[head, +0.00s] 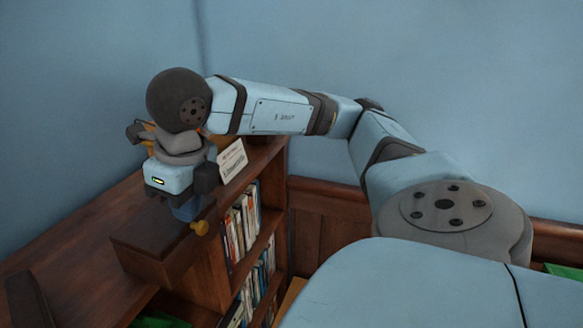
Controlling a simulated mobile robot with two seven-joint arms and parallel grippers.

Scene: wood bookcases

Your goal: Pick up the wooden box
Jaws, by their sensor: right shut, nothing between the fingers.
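The wooden box (148,262) is dark brown and sits on top of the wood bookcase, left of centre in the head view. My right gripper (187,208) points down at the box's right rear part. It is shut with nothing held. Its lower end overlaps the box in the picture, so I cannot tell whether it touches it. My left gripper is out of view.
A white card (231,162) stands on the bookcase top (85,225) behind the gripper. A small brass knob (200,228) shows beside the box. Books (243,225) fill the shelves below. A dark upright piece (27,300) is at the lower left. Blue walls stand behind.

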